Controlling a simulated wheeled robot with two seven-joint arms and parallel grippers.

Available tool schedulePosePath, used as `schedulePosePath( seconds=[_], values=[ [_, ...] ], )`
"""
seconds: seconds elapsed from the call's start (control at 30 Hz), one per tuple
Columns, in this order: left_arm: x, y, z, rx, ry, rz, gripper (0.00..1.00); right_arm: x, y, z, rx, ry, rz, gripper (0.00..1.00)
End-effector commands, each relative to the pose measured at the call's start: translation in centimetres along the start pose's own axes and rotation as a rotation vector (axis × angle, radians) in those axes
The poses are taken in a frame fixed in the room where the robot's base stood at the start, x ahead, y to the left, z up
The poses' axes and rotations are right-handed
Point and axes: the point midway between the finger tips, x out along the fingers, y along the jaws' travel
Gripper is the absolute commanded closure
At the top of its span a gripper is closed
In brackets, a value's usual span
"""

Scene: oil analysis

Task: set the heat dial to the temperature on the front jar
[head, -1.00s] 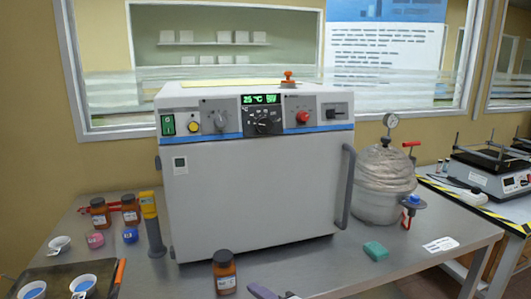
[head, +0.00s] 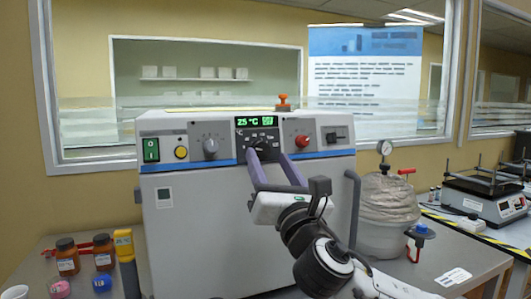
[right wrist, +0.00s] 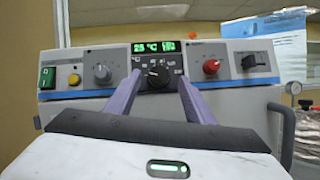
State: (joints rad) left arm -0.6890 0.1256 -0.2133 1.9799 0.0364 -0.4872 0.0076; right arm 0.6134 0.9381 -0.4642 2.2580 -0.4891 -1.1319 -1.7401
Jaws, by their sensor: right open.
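The heat dial (head: 261,144) is a black knob under the green display (head: 256,121) on the white oven (head: 240,200); the display reads 25 °C. The dial also shows in the right wrist view (right wrist: 157,76). My right gripper (head: 268,158) is open, its two purple fingers pointing at the panel on either side of the dial. In the right wrist view the fingers (right wrist: 159,82) frame the dial with nothing between them; contact cannot be told. My left gripper is not in view.
A grey knob (head: 210,146) and a red knob (head: 302,141) flank the dial panel. Brown jars (head: 67,258) and a yellow-topped tool (head: 124,245) stand at left. A wrapped vessel with a gauge (head: 388,205) stands right of the oven.

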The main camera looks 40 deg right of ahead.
Motion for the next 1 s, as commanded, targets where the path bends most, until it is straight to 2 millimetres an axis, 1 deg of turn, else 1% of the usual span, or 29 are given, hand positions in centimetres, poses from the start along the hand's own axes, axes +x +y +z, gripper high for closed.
schedulePosePath(
  seconds=[0.03, 0.1, 0.2, 0.3, 0.53, 0.57, 0.6, 0.8, 1.0],
  values=[
    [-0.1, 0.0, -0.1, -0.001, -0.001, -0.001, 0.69, 0.9, 0.0, 0.1, 0.002, 0.000, -0.001, 0.52],
    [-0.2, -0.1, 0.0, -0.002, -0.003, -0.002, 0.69, 1.7, 0.0, 0.1, 0.002, 0.000, -0.001, 0.52],
    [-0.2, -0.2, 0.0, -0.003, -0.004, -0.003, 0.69, 2.5, 0.0, 0.1, 0.002, -0.001, -0.001, 0.52],
    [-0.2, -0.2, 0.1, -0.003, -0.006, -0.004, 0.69, 2.9, 0.0, 0.0, 0.002, 0.000, 0.000, 0.52],
    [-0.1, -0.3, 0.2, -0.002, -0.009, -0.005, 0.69, 2.9, 0.0, -0.1, 0.002, 0.001, 0.001, 0.52],
    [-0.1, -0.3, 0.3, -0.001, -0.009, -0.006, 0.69, 2.9, 0.0, -0.1, 0.002, 0.001, 0.001, 0.53],
    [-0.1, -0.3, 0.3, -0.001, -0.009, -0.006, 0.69, 2.9, 0.0, -0.1, 0.002, 0.001, 0.001, 0.60],
    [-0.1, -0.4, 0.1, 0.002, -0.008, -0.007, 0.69, 2.9, 0.0, -0.1, 0.002, 0.001, 0.001, 0.93],
    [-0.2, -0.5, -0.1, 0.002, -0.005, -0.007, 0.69, 2.9, 0.1, -0.1, 0.012, 0.001, -0.006, 0.93]
  ],
)
